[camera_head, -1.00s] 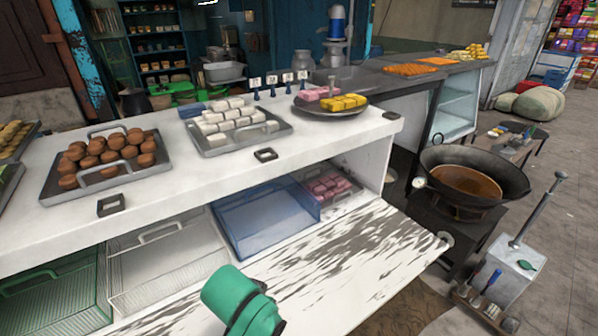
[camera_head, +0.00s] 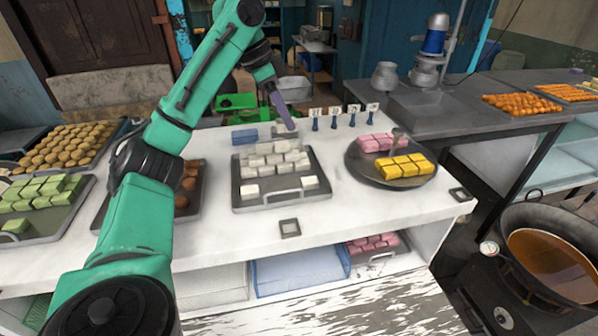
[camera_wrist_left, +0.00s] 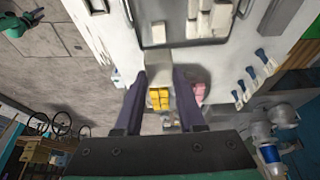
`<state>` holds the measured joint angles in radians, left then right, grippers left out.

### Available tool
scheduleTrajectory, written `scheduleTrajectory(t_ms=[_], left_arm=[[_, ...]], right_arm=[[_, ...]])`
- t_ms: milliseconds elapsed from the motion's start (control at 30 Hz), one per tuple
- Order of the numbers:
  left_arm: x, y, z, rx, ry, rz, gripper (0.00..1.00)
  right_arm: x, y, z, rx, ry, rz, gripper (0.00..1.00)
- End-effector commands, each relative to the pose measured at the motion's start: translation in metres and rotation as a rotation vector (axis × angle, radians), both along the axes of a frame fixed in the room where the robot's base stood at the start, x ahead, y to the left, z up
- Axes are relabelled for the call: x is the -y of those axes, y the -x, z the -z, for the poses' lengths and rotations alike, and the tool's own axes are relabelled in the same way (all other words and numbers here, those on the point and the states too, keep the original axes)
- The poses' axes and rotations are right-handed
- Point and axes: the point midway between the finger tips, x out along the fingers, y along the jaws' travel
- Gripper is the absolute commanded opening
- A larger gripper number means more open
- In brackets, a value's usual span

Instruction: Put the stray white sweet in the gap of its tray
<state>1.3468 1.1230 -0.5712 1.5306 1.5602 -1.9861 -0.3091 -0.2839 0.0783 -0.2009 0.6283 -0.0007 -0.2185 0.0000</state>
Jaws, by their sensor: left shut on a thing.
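The white sweets' tray (camera_head: 237,200) lies on the white counter in the middle of the head view. White sweets (camera_head: 272,160) fill its back part; its front row has one sweet at each end and bare metal between. My left gripper (camera_head: 284,112) is above the tray's back edge, its fingers pointing down. In the left wrist view its two dark fingers (camera_wrist_left: 160,88) are shut on a white sweet (camera_wrist_left: 182,62) at their tips. The fingers partly hide the held sweet in the head view. In the left wrist view a green arm part at top left seems mine; its gripper is too small to judge.
A round plate (camera_head: 412,184) with pink and yellow sweets stands right of the tray. Small number signs (camera_head: 334,122) stand behind. A tray of brown balls (camera_head: 190,190) is left, partly behind my arm. A blue block-like item (camera_head: 244,136) lies behind the white tray.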

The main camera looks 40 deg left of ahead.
Motion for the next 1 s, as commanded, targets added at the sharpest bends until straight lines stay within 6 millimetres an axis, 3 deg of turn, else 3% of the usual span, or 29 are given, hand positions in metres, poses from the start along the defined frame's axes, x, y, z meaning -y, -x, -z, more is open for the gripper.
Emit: scheduleTrajectory(t_ms=[67,133,300,400,600,800,1000], left_arm=[[-0.011,0.007,-0.009,0.001,-0.001,-0.013,0.0],[-0.013,0.01,0.002,-0.003,-0.001,-0.014,0.0],[-0.012,0.01,0.062,-0.006,-0.002,-0.012,0.0],[-0.013,0.011,0.091,-0.008,-0.003,-0.015,0.0],[-0.013,0.012,0.143,-0.007,-0.006,-0.015,0.0],[-0.013,0.013,0.176,-0.006,-0.006,-0.016,0.0],[-0.012,0.012,0.188,0.001,-0.003,-0.014,0.0]], right_arm=[[0.001,-0.007,-0.001,0.011,0.002,0.001,0.5],[0.002,-0.008,0.008,0.012,0.002,0.002,0.5],[0.004,0.019,0.047,-0.029,0.006,0.003,0.5],[0.005,0.033,0.057,-0.053,0.008,0.004,0.5],[0.005,0.026,0.06,-0.042,0.008,0.003,0.5],[0.003,0.006,0.062,-0.007,0.004,0.0,0.5],[0.003,0.013,0.063,-0.019,0.004,0.0,0.5]])
